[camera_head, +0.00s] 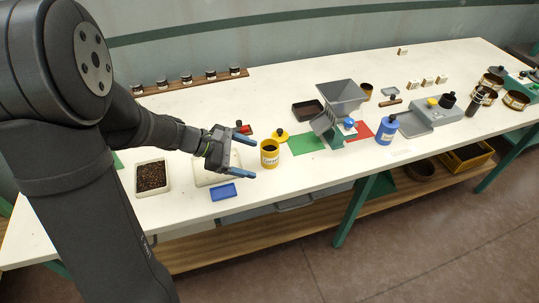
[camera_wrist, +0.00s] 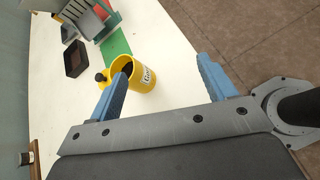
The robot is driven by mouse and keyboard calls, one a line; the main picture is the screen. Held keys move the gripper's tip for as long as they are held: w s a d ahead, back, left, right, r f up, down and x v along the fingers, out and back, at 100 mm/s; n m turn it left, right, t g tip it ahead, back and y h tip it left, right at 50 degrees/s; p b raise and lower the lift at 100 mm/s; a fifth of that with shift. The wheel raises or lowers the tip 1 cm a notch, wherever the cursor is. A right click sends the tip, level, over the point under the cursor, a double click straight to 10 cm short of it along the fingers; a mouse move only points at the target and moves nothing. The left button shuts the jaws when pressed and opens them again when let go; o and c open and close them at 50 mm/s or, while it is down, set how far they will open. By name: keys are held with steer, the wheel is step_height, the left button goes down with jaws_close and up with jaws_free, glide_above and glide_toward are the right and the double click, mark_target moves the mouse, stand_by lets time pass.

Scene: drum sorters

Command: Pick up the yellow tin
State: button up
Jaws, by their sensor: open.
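The yellow tin (camera_head: 269,155) stands upright and open-topped on the white bench, with a label on its side and dark contents. A yellow lid with a dark knob (camera_head: 281,135) lies just behind it. My gripper (camera_head: 248,156) is open, its blue fingers just left of the tin in the head view. In the wrist view the tin (camera_wrist: 143,74) is ahead of the gripper (camera_wrist: 165,78), nearer the left finger, whose tip overlaps its near edge. I cannot tell whether they touch.
A blue tray (camera_head: 223,192) lies at the front edge, and a tray of brown beans (camera_head: 151,177) is to the left. A grey hopper (camera_head: 340,100) stands right of the tin beyond a green mat (camera_head: 306,143). A blue tin (camera_head: 386,131) is further right.

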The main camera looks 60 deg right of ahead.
steer(key=w+a+f+n+t+h, duration=0.25)
steer(key=w+a+n+h, duration=0.2)
steer(key=n, duration=0.35)
glide_toward(277, 144)
steer(key=shift+t+h, duration=0.25)
steer(key=f, duration=0.1)
steer(key=s+f, duration=0.1)
steer(key=f, duration=0.3)
steer(key=shift+s+d, duration=0.25)
steer(key=shift+d, duration=0.15)
steer(key=shift+n, duration=0.3)
steer(key=shift+w+x, duration=0.15)
steer(key=shift+x, duration=1.3)
steer(key=shift+w+x, duration=0.15)
steer(key=shift+x, duration=1.3)
steer(key=shift+d, duration=0.1)
steer(key=c, duration=1.1)
steer(key=shift+r, duration=0.15)
steer(key=shift+r, duration=1.6)
steer(key=shift+s+r, duration=0.1)
steer(key=shift+r, duration=0.3)
steer(key=shift+s+a+r, duration=0.6)
steer(key=shift+s+r, duration=0.5)
steer(key=shift+s, duration=0.65)
steer(key=shift+s+a+r, duration=0.6)
steer(key=shift+s+r, duration=0.5)
steer(key=shift+s, duration=0.65)
steer(key=shift+s+a+r, duration=0.6)
steer(key=shift+s+r, duration=0.5)
steer(key=shift+s, duration=0.7)
